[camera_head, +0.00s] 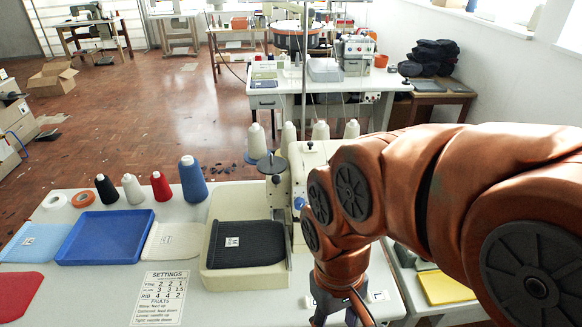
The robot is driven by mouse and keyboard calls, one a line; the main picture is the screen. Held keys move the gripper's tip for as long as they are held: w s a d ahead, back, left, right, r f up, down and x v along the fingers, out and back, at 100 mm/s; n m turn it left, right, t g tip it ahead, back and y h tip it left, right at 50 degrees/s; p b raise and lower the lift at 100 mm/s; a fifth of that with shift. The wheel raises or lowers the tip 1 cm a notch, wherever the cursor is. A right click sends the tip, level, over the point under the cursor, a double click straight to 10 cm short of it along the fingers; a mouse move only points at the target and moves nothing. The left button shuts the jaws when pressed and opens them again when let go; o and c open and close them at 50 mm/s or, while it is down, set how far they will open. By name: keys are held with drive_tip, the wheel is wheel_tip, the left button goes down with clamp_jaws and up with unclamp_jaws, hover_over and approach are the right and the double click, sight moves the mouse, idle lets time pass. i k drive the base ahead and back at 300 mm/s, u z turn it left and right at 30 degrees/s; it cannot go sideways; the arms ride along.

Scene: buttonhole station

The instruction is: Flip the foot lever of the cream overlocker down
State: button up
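The cream overlocker (308,152) stands on the near white table, with cone threads on top and a small blue knob (298,203) on its front. My orange arm covers much of its right side. I cannot make out its foot lever; it is hidden or too small to tell. A dark ribbed fabric piece (247,246) with a white label lies on the cream bed (214,279) left of the machine head. My gripper (341,318) points down at the bottom edge, in front of the overlocker. Its fingertips are cut off, so its opening does not show.
A blue tray (142,256), colored thread cones (193,178), fabric pieces (35,242) and a settings sheet (160,298) lie on the table's left. A yellow item (445,287) lies right of my arm. Another table with a machine (355,52) stands behind.

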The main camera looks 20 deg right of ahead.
sight(276, 179)
drive_tip(key=z, duration=1.05)
drive_tip(key=k, duration=1.15)
drive_tip(key=u, duration=1.65)
drive_tip(key=i, duration=0.5)
drive_tip(key=u, duration=0.05)
